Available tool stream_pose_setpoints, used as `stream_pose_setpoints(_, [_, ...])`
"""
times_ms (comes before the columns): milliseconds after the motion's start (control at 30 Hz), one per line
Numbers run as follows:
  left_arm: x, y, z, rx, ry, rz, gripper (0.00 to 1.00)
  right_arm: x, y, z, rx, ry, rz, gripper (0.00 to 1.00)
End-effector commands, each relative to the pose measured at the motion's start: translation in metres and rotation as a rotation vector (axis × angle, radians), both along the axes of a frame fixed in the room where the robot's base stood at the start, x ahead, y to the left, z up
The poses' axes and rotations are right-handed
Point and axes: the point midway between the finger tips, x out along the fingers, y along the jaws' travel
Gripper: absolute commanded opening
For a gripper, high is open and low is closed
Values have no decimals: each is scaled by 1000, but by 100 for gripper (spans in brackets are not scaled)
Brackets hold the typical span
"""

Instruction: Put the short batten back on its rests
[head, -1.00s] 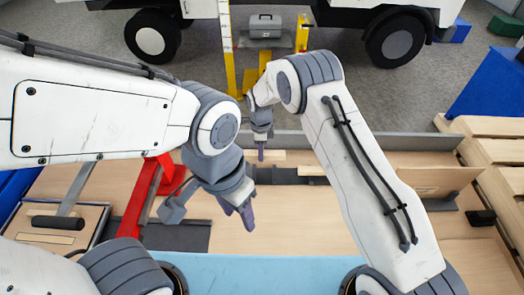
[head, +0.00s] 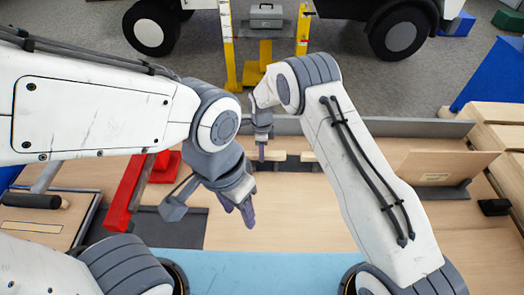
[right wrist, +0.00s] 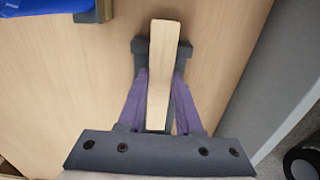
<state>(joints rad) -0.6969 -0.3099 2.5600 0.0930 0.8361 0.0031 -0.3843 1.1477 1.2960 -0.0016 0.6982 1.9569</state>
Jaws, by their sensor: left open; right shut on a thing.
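My right gripper (head: 262,152) is over the back part of the bench in the head view, near the grey fence. In the right wrist view, its purple fingers (right wrist: 159,95) are shut on a pale wooden batten (right wrist: 166,60). The batten also shows as a small pale strip in the head view (head: 275,155). A dark grey block (right wrist: 185,49) shows around the batten's middle; I cannot tell whether the batten touches it. Another dark grey block (right wrist: 97,12) is at the top left. My left gripper (head: 244,213) is open and empty above the bench, nearer me.
A short pale piece (head: 308,157) lies right of the gripper, before the grey fence (head: 350,128). A wooden board (head: 440,166) stands at the right. A red part (head: 128,190) is at the left. A blue object (right wrist: 40,6) shows in the wrist view. The bench middle is clear.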

Motion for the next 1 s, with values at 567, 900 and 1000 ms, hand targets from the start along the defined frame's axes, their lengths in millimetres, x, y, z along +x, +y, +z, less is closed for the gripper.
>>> stream_pose_setpoints(567, [0,0,0,0,0,0,50,0,0,-1,0,0,0,69])
stream_pose_setpoints(900, [0,0,-2,0,0,0,50,0,0,1,0,0,0,69])
stream_pose_setpoints(1000, [0,0,-6,0,0,0,50,1,1,8,1,-2,0,69])
